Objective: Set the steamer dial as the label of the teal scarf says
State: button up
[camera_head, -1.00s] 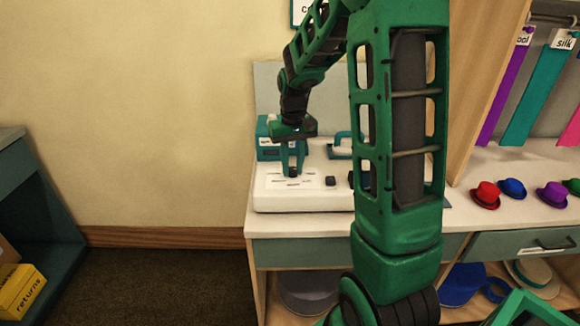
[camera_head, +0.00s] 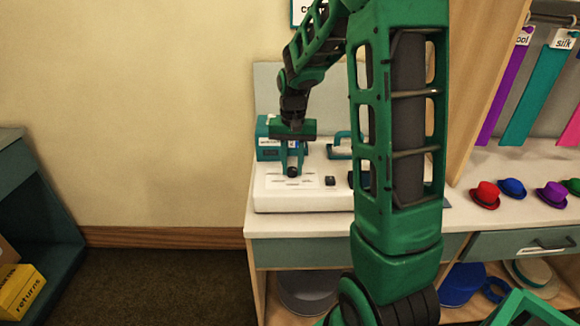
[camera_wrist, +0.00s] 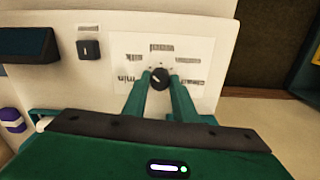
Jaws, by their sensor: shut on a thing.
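The teal scarf (camera_head: 537,95) hangs at the upper right in the head view, and its white label (camera_head: 564,41) reads "silk". The steamer (camera_head: 272,203) is a white box on the counter. A light pointer mark shows on the dial. My gripper (camera_head: 292,171) is shut on the dial, a green finger at each side of it; the fingers also show in the wrist view (camera_wrist: 160,88).
A black switch (camera_wrist: 88,49) sits beside the dial panel. Small red, blue and purple hats (camera_head: 485,195) stand on the counter to the right. A yellow "returns" box (camera_head: 22,291) is at the lower left.

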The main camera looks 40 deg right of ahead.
aim_at(292, 169)
jog(key=shift+a, duration=0.1)
jog(key=o, duration=1)
jog(key=shift+o, duration=0.2)
notch_tip(292, 169, up, 11)
jog(key=shift+f, duration=0.15)
jog(key=s+a+f, duration=0.1)
jog(key=s+f, duration=0.1)
jog(key=s, duration=1.2)
jog(key=s+a+f+n, duration=0.1)
jog(key=s+a+f, duration=0.1)
jog(key=s, duration=1.2)
jog(key=shift+s+f, duration=0.25)
jog(key=shift+s, duration=0.1)
